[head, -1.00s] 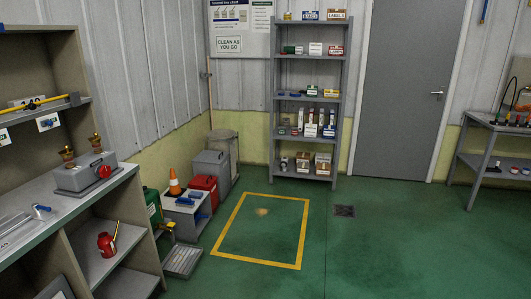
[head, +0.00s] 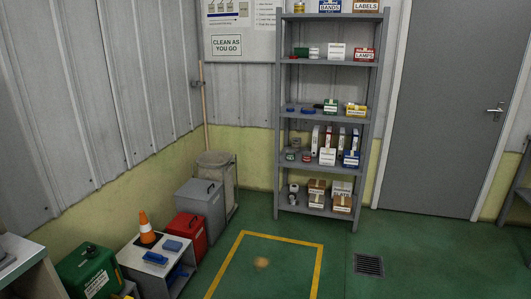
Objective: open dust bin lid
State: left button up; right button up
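A grey box-shaped bin (head: 201,210) with a flat lid and a small dark handle on top stands on the floor along the left wall. Its lid looks shut. Behind it, in the corner, stands a taller grey-beige bin (head: 217,175) with a rounded top, partly hidden by the grey box. I cannot tell which of the two is the dust bin. Neither of my grippers is in view.
A red box (head: 187,238), a low white stand (head: 150,262) with an orange cone (head: 147,228), and a green container (head: 90,272) line the left wall. A grey shelf rack (head: 325,118) stands at the back. The yellow-outlined floor is largely clear, with a drain (head: 368,265) beside it.

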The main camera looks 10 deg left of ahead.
aim_at(201, 190)
jog(key=i+u, duration=0.2)
jog(key=i, duration=1.9)
jog(key=j, duration=0.1)
